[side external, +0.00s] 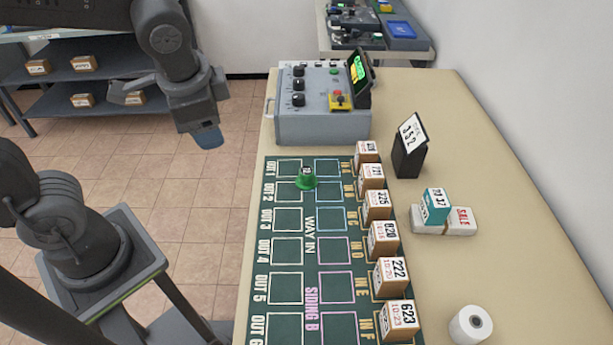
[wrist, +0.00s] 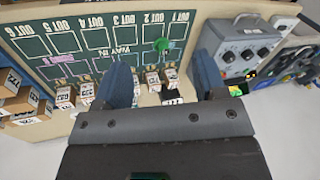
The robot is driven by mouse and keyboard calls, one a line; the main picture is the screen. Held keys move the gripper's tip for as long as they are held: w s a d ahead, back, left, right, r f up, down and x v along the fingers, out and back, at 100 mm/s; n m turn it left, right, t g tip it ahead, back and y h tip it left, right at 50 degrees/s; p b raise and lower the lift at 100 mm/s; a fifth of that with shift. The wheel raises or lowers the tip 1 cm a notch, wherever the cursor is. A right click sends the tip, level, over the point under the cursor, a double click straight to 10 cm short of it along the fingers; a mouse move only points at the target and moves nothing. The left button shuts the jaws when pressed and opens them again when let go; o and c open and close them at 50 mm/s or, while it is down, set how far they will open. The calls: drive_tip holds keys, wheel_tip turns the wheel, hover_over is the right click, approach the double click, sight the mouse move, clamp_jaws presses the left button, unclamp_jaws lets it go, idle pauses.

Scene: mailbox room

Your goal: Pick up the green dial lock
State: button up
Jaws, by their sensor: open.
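The green dial lock (side external: 306,182) stands on the dark green board (side external: 268,224), close to the OUT 1 and OUT 2 rows. It also shows in the wrist view (wrist: 161,45), beyond the fingertips and between their lines. My gripper (side external: 208,138) is in the air left of the table, clear of the lock. In the wrist view my gripper (wrist: 162,72) has its two blue fingers spread wide, with nothing held between them.
A grey control box (side external: 322,115) with knobs stands behind the board. Several numbered boxes (side external: 392,274) line its right side. A black sign (side external: 409,152), a teal box (side external: 435,206) on a white pack and a paper roll (side external: 471,325) stand farther right.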

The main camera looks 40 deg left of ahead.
drive_tip(key=w+d+f+m+y, duration=0.6)
drive_tip(key=w+f+m, duration=0.1)
drive_tip(key=w+m, duration=0.15)
drive_tip(key=m+t+y, duration=0.3)
drive_tip(key=m+y, duration=0.1)
drive_tip(key=m, duration=0.5)
approach(308, 174)
drive_tip(key=shift+v, duration=1.2)
drive_tip(key=shift+f+t, duration=0.3)
drive_tip(key=x, duration=0.8)
drive_tip(key=shift+a+f, duration=0.1)
drive_tip(key=shift+x, duration=2.65)
drive_tip(key=shift+s+a, duration=0.1)
drive_tip(key=shift+c, duration=0.3)
drive_tip(key=c, duration=1)
